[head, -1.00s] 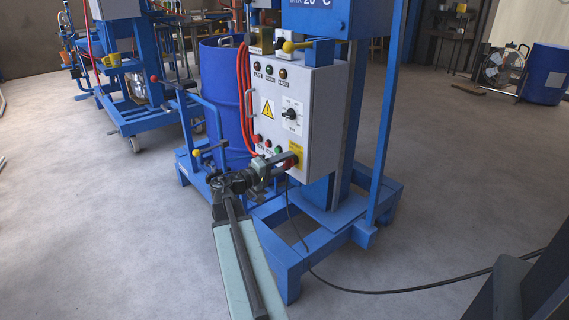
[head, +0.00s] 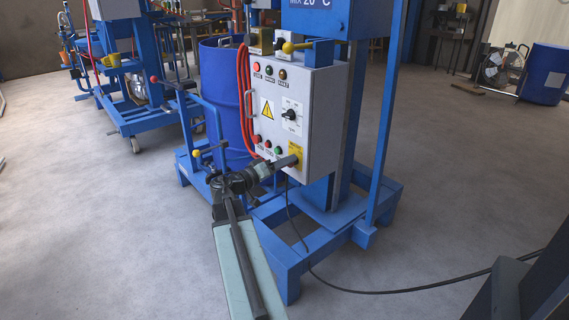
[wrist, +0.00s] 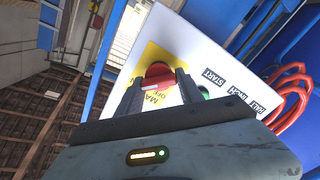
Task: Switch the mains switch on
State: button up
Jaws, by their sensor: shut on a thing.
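The grey control box (head: 318,120) is mounted on the blue mixer frame. The mains switch (wrist: 156,74) is a red knob on a yellow plate (head: 296,149) at the box's lower right corner. My gripper (wrist: 160,88) is shut on the red knob, one finger on each side, in the wrist view. In the head view my gripper (head: 286,163) reaches the plate from the lower left and hides the knob. The knob's exact angle is hard to read. The left indicator lamp (head: 257,67) at the top of the box glows red.
A black selector knob (head: 290,114), a warning sign (head: 267,108) and small push buttons (head: 267,144) are on the same panel. Red hoses (head: 243,90) hang at its left beside a blue drum (head: 220,85). A black cable (head: 400,290) crosses the floor.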

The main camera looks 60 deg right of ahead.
dwell(0.3)
jog(key=o, duration=1.4)
jog(key=v, duration=0.7)
jog(key=shift+w+a, duration=0.1)
jog(key=shift+a, duration=0.3)
